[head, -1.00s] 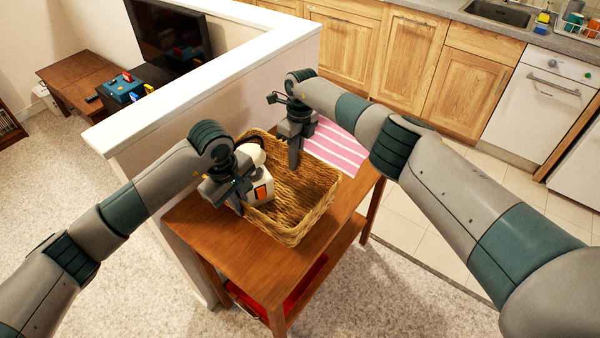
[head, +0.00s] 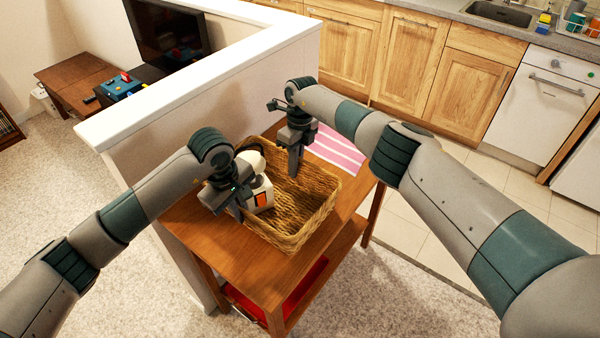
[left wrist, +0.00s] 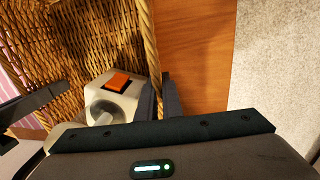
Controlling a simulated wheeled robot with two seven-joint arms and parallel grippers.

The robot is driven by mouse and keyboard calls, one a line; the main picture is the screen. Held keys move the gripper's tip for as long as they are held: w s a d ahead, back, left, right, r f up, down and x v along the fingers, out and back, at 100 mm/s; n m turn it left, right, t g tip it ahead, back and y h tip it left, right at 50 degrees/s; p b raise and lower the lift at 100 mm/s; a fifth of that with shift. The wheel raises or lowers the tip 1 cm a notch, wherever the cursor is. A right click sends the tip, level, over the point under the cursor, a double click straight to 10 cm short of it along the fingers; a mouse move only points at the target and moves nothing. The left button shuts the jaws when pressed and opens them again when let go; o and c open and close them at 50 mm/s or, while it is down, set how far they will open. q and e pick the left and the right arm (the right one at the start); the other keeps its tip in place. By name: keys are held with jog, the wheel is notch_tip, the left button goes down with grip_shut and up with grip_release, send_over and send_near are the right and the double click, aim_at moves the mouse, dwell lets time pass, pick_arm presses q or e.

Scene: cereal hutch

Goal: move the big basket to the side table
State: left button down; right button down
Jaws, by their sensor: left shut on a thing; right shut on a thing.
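The big wicker basket (head: 312,222) is on a wooden side table (head: 250,272) beside a low white wall; I cannot tell if its base touches the top. A white item with an orange patch (head: 262,193) is inside it, and in the left wrist view the same item (left wrist: 118,88) lies by the rim. My left gripper (head: 238,208) is shut on the basket's near-left rim; the left wrist view shows the rim (left wrist: 152,50) between the fingers. My right gripper (head: 294,165) is shut on the far rim, its fingers hiding part of it.
A pink striped cloth (head: 335,150) lies on the far end of the table. A red thing (head: 290,290) is on the lower shelf. The white half wall (head: 150,165) stands close on the left. Open floor (head: 400,290) lies to the right.

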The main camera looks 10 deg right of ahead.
pick_arm(q)
jog(key=c, duration=1.9)
grip_release()
pick_arm(e)
jog(key=c, duration=1.9)
grip_release()
pick_arm(q)
jog(key=r, duration=0.8)
jog(key=s+a+r, duration=0.1)
jog(key=r, duration=0.3)
jog(key=shift+s+a, duration=0.1)
pick_arm(e)
jog(key=shift+r, duration=0.15)
jog(key=r, duration=0.7)
jog(key=w+d+r, duration=0.1)
jog(key=r, duration=0.3)
jog(key=shift+r, duration=0.3)
pick_arm(q)
jog(key=shift+f, duration=0.1)
pick_arm(e)
jog(key=shift+f, duration=0.1)
